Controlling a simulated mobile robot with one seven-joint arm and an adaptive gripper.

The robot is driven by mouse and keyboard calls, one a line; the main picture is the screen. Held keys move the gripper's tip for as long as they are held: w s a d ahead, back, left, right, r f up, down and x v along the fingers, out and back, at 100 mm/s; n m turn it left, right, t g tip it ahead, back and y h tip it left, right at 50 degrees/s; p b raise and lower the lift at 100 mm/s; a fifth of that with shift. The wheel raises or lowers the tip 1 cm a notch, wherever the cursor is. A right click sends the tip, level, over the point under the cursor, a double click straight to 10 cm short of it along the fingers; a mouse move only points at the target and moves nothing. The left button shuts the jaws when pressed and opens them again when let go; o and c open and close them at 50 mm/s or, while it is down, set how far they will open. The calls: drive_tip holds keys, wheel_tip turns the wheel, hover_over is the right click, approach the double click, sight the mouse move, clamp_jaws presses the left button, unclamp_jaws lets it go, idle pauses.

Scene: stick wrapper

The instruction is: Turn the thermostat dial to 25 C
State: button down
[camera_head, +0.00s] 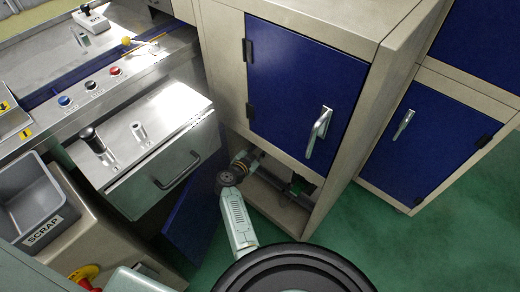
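I cannot pick out a thermostat dial or any temperature scale in the head view. My arm (238,220) rises from the bottom centre and bends at a dark joint. Its far part goes into the open lower compartment (280,208) of the beige cabinet. Dark parts and a bit of green show inside there, but they are too small and shaded to tell what they are. My gripper's fingers cannot be made out, nor whether they hold anything.
An open blue door (193,222) stands left of my arm. A closed blue door (300,95) with a handle is above the compartment. A metal drawer box (150,150), a control panel with buttons (92,86) and a grey scrap bin (32,200) stand left. Green floor is free at right.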

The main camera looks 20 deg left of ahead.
idle(0.3)
drive_tip(key=c, duration=1.3)
unclamp_jaws()
drive_tip(key=shift+c, duration=0.2)
drive_tip(key=v, duration=1.2)
drive_tip(key=shift+a+r, duration=0.1)
drive_tip(key=shift+r, duration=0.05)
